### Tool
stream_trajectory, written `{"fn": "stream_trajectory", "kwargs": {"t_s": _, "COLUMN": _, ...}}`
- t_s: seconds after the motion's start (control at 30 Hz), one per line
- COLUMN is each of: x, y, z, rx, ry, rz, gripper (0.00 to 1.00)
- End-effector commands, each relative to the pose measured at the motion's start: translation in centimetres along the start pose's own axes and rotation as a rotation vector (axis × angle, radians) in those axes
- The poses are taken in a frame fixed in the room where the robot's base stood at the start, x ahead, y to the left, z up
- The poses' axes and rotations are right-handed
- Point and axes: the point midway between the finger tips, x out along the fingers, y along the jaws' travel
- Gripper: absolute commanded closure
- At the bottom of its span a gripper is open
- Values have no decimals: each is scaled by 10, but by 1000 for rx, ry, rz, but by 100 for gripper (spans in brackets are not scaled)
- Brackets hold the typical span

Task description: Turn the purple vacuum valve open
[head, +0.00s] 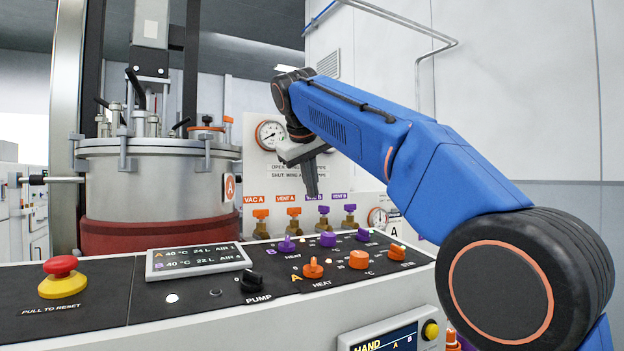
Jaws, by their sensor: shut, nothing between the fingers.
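The purple vacuum valve (324,211) is the left one of two purple-handled valves on brass bodies at the back wall panel. Its label is partly hidden behind my gripper (312,194). The turn of its small wing handle is too small to tell. My gripper points down, shut and empty, with its tips just above and slightly left of this valve in the picture. I cannot tell whether they touch. The purple vent B valve (350,210) stands to its right.
Orange-handled vent A (294,214) and vac A (261,216) valves stand to the left. A gauge (271,134) sits above, and a large lidded vessel (155,185) stands further left. The console (100,295) with knobs and a red stop button (61,267) lies in front.

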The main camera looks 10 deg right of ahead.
Motion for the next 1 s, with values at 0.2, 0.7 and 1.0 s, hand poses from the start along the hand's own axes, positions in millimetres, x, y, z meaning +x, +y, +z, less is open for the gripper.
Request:
{"fn": "stream_trajectory", "kwargs": {"t_s": 0.2, "x": 33, "y": 0, "z": 0, "rx": 0, "ry": -1, "rz": -1, "gripper": 100}}
{"fn": "stream_trajectory", "kwargs": {"t_s": 0.7, "x": 51, "y": 0, "z": 0, "rx": 0, "ry": 0, "rz": -1, "gripper": 100}}
{"fn": "stream_trajectory", "kwargs": {"t_s": 1.0, "x": 58, "y": 8, "z": -4, "rx": 1, "ry": 0, "rz": 1, "gripper": 100}}
